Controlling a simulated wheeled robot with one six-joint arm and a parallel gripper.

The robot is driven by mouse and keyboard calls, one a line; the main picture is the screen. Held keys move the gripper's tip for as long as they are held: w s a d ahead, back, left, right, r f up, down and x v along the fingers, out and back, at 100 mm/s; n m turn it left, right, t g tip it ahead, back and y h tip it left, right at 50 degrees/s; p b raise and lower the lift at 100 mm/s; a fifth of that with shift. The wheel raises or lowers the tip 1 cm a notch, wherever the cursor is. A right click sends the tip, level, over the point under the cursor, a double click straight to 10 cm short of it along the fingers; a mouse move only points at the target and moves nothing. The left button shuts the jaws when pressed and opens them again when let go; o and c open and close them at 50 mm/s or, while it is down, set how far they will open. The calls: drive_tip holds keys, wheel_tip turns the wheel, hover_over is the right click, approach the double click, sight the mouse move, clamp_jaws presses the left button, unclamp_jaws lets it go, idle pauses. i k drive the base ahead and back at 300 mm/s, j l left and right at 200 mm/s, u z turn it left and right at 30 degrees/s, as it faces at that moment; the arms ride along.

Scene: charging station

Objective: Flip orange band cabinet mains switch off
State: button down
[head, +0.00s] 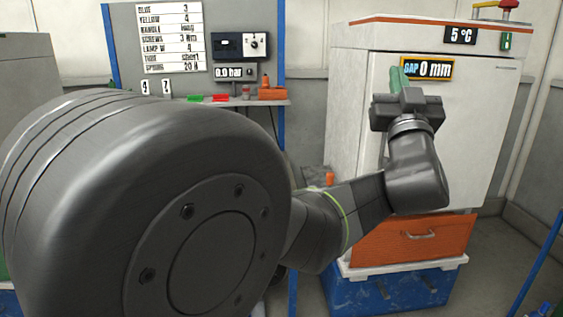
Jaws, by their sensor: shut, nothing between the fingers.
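The white cabinet (475,130) with an orange band (440,20) along its top edge stands at the right. A small green fitting (506,41) sits at its upper right, beside the "5 °C" display (460,35). It may be the mains switch, but it is too small to read its position. My gripper (398,78) has green fingers, which are shut and empty. It points up in front of the cabinet's upper left front, just left of the "GAP 0 mm" display (427,69) and well left of the green fitting. I cannot tell whether the fingers touch the cabinet.
A red-topped fitting (508,5) stands on the cabinet. An orange drawer (412,240) is below, above a blue crate (390,290). A board (125,50) with a label list and a shelf (215,103) of small parts stands behind left. My arm hides much of the left.

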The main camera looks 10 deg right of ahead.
sight(506, 39)
drive_tip(key=i+l+u, duration=0.1)
drive_tip(key=l, duration=0.9)
drive_tip(key=i+l+u, duration=0.1)
drive_tip(key=l, duration=0.9)
drive_tip(key=i+l, duration=0.2)
drive_tip(key=l, duration=0.85)
drive_tip(key=i+l+u, duration=0.15)
drive_tip(key=l, duration=0.85)
